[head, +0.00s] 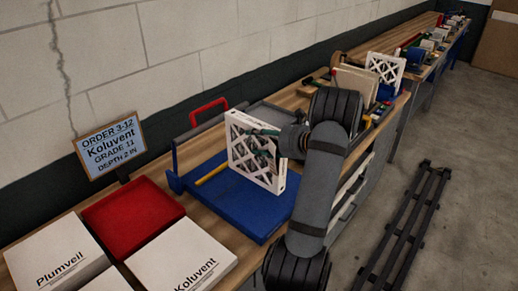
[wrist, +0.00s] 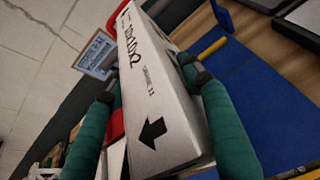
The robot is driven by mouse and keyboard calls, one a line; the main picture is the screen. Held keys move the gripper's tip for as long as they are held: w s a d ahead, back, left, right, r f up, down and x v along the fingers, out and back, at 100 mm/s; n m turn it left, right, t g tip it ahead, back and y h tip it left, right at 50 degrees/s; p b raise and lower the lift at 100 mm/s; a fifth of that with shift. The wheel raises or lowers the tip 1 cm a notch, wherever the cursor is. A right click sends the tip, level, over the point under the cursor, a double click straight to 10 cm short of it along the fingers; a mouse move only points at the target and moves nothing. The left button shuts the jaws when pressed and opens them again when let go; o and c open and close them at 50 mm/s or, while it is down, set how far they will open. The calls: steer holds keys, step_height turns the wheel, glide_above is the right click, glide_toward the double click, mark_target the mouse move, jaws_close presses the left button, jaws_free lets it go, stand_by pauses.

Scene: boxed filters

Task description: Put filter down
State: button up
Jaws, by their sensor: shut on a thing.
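A white filter (head: 255,152) with a lattice face stands upright over the blue mat (head: 238,204) in the head view. Whether its lower edge touches the mat, I cannot tell. My gripper (head: 266,150) is shut on the filter from its right side, and parts of the green fingers show through the lattice. In the wrist view, the fingers of my gripper (wrist: 152,87) lie on both sides of the filter's narrow edge (wrist: 155,95). That edge bears the print "10x10x2", a grade 11 mark and a black arrow. The blue mat (wrist: 245,95) lies beyond.
A yellow stick (head: 212,173) lies on the mat, left of the filter. A red tray (head: 132,214), a Plumveil box (head: 58,258) and a Koluvent box (head: 182,256) are at the near left. An order sign (head: 110,146) reads Koluvent, grade 11, depth 2 in. Another lattice filter (head: 386,68) stands farther back.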

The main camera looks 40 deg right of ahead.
step_height(320, 180, down, 4)
steer(key=shift+f+p, duration=0.1)
steer(key=shift+p, duration=0.6)
steer(key=shift+a, duration=0.1)
steer(key=shift+f, duration=0.15)
steer(key=o, duration=1.6)
steer(key=shift+c, duration=0.2)
